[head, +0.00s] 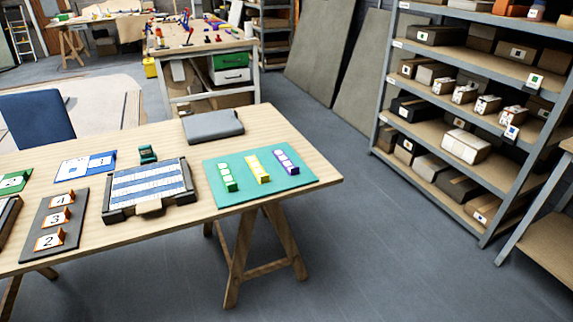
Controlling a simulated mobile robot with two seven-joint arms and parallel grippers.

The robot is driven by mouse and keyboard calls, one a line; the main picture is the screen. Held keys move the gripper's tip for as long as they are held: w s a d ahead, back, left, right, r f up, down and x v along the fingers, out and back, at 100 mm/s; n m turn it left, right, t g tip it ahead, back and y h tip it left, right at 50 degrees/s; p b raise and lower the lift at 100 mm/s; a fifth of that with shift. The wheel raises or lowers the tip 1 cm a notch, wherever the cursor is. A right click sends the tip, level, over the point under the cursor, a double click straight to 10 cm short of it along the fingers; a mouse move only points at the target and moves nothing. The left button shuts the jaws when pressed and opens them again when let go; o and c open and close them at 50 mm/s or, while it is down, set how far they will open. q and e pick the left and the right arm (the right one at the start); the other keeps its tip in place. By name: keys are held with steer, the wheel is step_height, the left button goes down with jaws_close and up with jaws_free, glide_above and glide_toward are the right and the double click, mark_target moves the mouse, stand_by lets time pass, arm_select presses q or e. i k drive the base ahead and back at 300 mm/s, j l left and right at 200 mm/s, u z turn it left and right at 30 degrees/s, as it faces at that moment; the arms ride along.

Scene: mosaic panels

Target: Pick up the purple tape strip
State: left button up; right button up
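The purple tape strip (286,162) lies on the right part of a teal mat (232,196), near the right end of the wooden table (322,175). It has a row of pale squares along it. A yellow strip (258,169) lies to its left on the same mat, and a green strip (227,177) lies further left. Neither of my grippers shows in the head view.
A tray with blue and white stripes (150,188), a dark board (58,225) with numbered blocks and a grey folded case (212,126) share the table. A blue chair (37,118) stands behind it. Shelving (487,62) is at right. Floor (400,265) between is clear.

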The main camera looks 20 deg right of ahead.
mark_target(285, 159)
steer(key=i, duration=0.85)
steer(key=i+z, duration=0.15)
steer(key=z, duration=0.2)
steer(key=i+z, duration=0.15)
steer(key=z, duration=0.2)
steer(key=i+j+z, duration=0.15)
steer(key=z, duration=0.2)
